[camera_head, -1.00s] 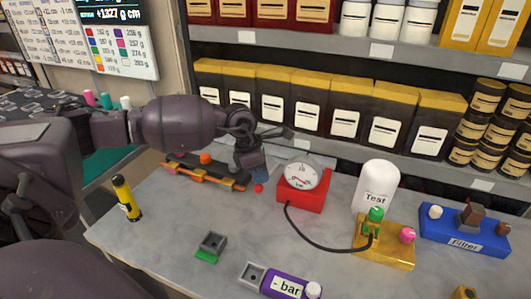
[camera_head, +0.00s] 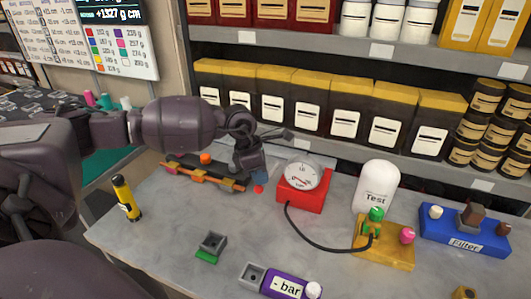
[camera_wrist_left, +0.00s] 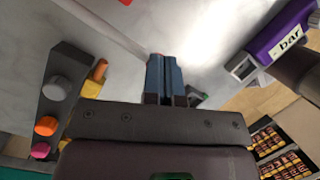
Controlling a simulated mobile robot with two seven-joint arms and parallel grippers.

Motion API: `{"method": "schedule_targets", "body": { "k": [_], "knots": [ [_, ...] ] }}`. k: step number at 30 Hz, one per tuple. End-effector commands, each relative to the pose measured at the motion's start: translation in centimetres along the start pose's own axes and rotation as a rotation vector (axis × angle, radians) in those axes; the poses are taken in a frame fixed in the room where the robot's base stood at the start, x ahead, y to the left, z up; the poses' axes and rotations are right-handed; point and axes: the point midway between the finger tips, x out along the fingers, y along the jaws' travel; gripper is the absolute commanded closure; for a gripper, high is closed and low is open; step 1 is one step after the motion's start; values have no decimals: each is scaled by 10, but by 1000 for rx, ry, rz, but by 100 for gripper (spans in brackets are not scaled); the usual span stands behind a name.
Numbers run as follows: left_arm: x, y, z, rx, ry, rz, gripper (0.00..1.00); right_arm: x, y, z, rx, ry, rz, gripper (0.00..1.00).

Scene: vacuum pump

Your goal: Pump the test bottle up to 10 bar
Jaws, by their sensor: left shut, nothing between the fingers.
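The white bottle marked Test (camera_head: 377,183) stands upright behind a yellow base (camera_head: 397,256), which has a green fitting (camera_head: 374,222) and a pink knob (camera_head: 407,235). A round gauge (camera_head: 301,175) sits on a red block (camera_head: 303,201); its reading is too small to tell. A black hose (camera_head: 310,238) runs from the block to the green fitting. My left gripper (camera_head: 260,176) is shut and empty, left of the gauge and apart from it. Its blue fingers (camera_wrist_left: 166,76) are together in the wrist view. A small red ball (camera_head: 258,188) shows just below the fingertips. My right gripper is not seen.
A purple bar unit (camera_head: 285,284), grey-green block (camera_head: 210,246), yellow-black cylinder (camera_head: 126,198) and blue Filter unit (camera_head: 464,240) stand around. Shelves close off the back.

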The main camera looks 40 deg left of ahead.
Motion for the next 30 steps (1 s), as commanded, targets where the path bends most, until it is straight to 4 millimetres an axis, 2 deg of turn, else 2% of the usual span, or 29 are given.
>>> {"method": "schedule_targets", "body": {
  "k": [14,30],
  "knots": [
    [-16,12,12,0,-2,1,100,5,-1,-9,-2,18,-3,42],
    [-34,25,25,1,-1,1,100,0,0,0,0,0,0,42]
  ]
}}
